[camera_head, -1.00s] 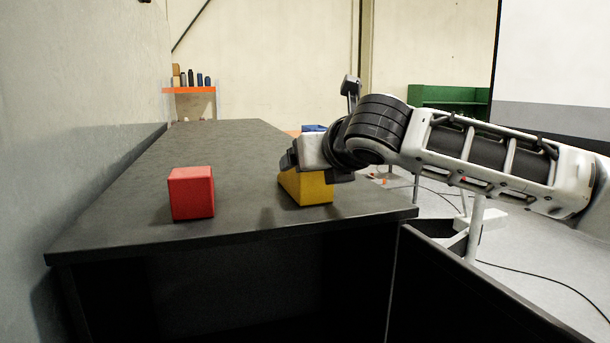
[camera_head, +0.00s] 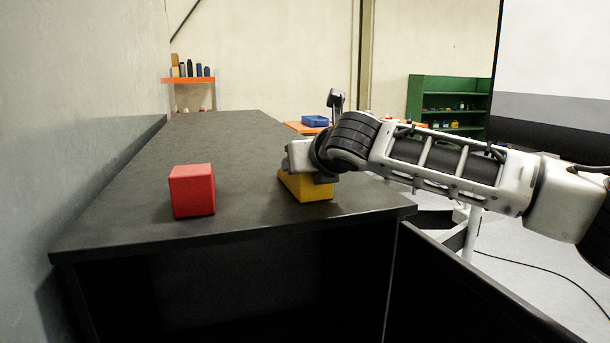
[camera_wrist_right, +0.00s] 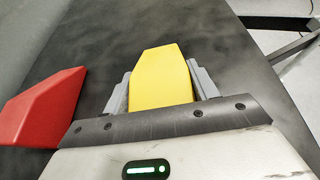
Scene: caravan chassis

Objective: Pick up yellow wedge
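The yellow wedge (camera_head: 306,187) sits on the dark tabletop (camera_head: 240,215) near its right front edge. My right gripper (camera_head: 309,170) is lowered over it from the right and hides its top in the head view. In the right wrist view the yellow wedge (camera_wrist_right: 160,80) stands between the two grey fingers of my right gripper (camera_wrist_right: 160,88), one on each side. The fingers are very close to its sides; whether they press on it I cannot tell. My left gripper is not in view.
A red block (camera_head: 192,190) stands to the left of the wedge and also shows at the left of the right wrist view (camera_wrist_right: 38,108). A wall borders the table on the left. The tabletop behind the blocks is clear. A green shelf (camera_head: 447,103) stands far back.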

